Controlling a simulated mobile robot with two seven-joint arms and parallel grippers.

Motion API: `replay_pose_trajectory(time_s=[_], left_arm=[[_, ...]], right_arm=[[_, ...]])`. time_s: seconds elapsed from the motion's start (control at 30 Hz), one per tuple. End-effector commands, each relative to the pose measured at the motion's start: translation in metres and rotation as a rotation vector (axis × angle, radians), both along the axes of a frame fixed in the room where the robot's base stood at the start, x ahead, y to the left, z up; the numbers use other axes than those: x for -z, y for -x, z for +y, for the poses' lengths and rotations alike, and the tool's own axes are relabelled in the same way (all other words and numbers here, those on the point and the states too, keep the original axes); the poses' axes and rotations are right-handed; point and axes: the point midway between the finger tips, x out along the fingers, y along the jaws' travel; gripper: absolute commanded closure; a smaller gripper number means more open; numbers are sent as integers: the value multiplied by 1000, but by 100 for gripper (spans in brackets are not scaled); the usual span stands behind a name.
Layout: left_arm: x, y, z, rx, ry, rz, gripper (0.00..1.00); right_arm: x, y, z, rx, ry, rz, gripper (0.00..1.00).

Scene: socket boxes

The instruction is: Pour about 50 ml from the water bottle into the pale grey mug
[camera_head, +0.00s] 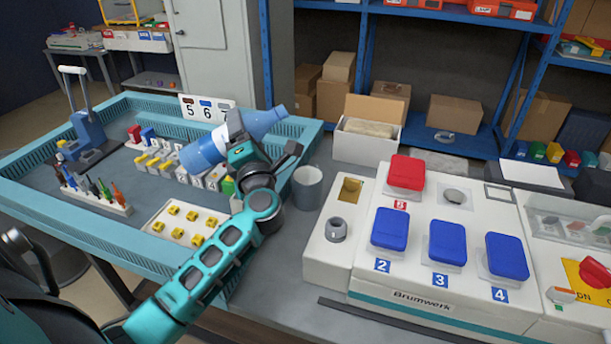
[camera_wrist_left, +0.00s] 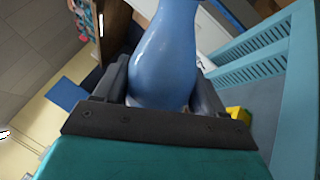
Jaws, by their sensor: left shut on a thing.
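The water bottle (camera_head: 205,150), blue with a paler band, lies tilted far over in the air, its narrow end up and to the right. My left gripper (camera_head: 238,140) is shut around its middle. The bottle's blue body (camera_wrist_left: 168,55) also fills the middle of the left wrist view between the fingers. The pale grey mug (camera_head: 307,188) stands upright on the table, right of the gripper and below the bottle's narrow end in the picture. No stream of water shows. The mug's inside bottom is hidden. My right gripper is out of view.
A teal-walled tray (camera_head: 90,235) with tools, yellow blocks and small bottles lies left. A white panel box (camera_head: 420,300) with red and blue socket covers stands close right of the mug. An open white box (camera_head: 367,148) stands behind. Bare table lies in front of the mug.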

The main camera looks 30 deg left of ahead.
Motion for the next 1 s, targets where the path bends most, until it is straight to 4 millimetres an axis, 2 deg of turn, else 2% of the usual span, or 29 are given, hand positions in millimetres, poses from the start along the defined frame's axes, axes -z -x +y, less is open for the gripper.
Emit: replay_pose_trajectory(time_s=[0.3,1.0], left_arm=[[-8,-7,-7,-2,51,-50,72],[-7,-7,-7,-2,48,-47,72]], right_arm=[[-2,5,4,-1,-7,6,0],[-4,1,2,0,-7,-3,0]])
